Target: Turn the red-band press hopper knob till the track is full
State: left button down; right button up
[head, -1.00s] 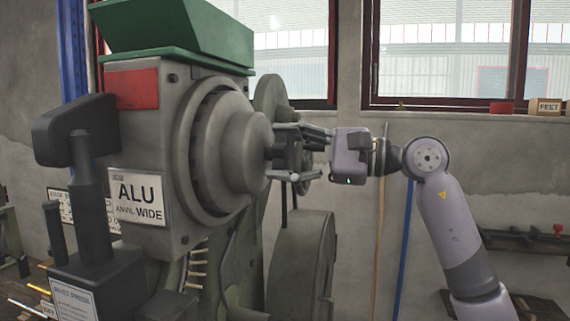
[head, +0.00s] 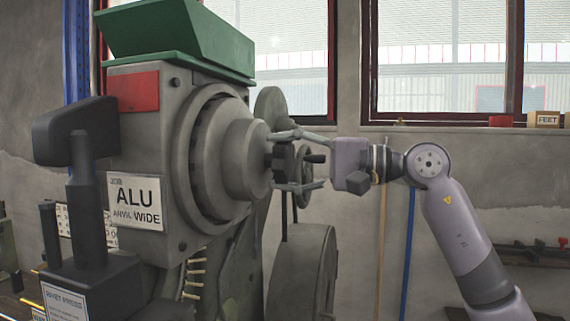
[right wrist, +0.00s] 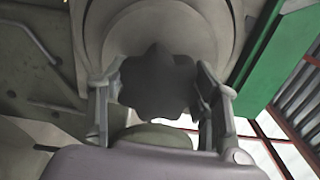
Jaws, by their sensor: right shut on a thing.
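The red-band press (head: 150,150) fills the left of the head view, with a red band (head: 133,91) under its green hopper (head: 180,38). The dark lobed hopper knob (right wrist: 158,82) sits on the round hub (head: 240,158), and it shows large in the right wrist view. My right gripper (head: 285,162) is shut on the knob, with one finger on each side of it. Several pale rivets (head: 194,278) show in a track low on the press; its lower end is hidden. My left gripper is not in view.
A plate (head: 135,201) on the press reads ALU, ANVIL WIDE. A handwheel (head: 303,170) and a large grey wheel (head: 302,270) stand behind the hub. A box marked FEET (head: 546,119) is on the windowsill. A rack (head: 530,253) is at right.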

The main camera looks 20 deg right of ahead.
dwell(0.4)
jog(key=o, duration=1.2)
jog(key=shift+s+d, duration=0.15)
jog(key=shift+d, duration=0.1)
jog(key=v, duration=1.1)
jog(key=shift+s+d, duration=0.1)
jog(key=shift+s, duration=0.1)
